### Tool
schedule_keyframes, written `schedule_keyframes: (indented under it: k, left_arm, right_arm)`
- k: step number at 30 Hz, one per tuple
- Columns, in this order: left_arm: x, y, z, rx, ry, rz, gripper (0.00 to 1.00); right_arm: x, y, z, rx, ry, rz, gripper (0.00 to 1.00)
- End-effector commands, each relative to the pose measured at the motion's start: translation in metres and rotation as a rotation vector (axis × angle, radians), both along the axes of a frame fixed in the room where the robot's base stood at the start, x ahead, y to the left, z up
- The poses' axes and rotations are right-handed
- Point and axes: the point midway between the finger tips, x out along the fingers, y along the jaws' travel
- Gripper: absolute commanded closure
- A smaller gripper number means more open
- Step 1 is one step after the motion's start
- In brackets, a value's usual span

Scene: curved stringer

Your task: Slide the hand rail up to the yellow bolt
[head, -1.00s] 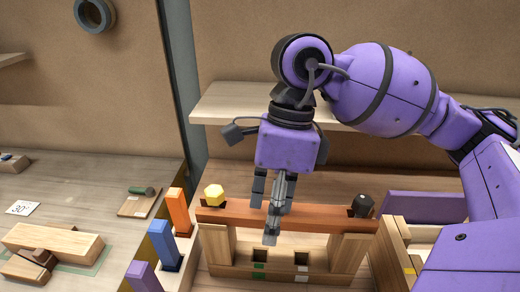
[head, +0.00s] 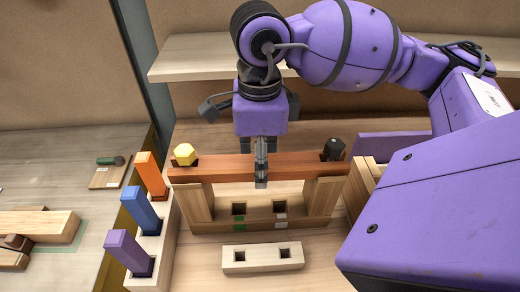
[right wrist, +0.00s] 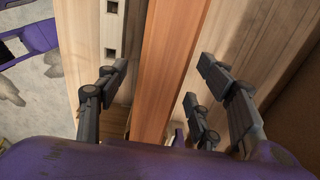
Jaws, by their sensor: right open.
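The hand rail (head: 225,168) is a long reddish-brown beam lying across two wooden uprights in the head view. The yellow bolt (head: 185,154) is at its left end, and a black bolt (head: 334,148) is near its right end. My right gripper (head: 260,165) points down at the rail's middle, with one finger in front of it and the others behind. In the right wrist view the rail (right wrist: 168,60) runs between the open fingers (right wrist: 155,85), with gaps on both sides. My left gripper is not in view.
Orange (head: 151,174), blue (head: 141,210) and purple (head: 129,252) blocks stand in a holder left of the rail stand. A pale block with two square holes (head: 262,259) lies in front. A shelf (head: 200,55) runs behind. A side table (head: 60,160) is at left.

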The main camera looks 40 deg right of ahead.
Motion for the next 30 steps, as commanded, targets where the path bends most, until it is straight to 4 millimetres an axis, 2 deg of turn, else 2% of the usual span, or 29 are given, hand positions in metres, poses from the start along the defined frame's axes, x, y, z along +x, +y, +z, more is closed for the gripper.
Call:
schedule_keyframes:
  k: [6,18,20,30]
  left_arm:
    - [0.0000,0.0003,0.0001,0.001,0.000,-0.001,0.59]
    - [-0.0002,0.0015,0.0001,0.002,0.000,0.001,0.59]
    - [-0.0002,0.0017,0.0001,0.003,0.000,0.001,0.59]
    - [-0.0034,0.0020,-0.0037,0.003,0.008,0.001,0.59]
  right_arm:
    - [-0.0001,0.0001,-0.0002,0.000,0.000,0.000,0.40]
    - [-0.0001,0.0001,-0.0001,0.000,0.000,0.000,0.93]
    - [-0.0001,0.0001,0.0000,0.000,0.000,0.000,0.99]
    - [0.0050,0.0079,-0.0007,0.002,0.001,0.001,0.99]
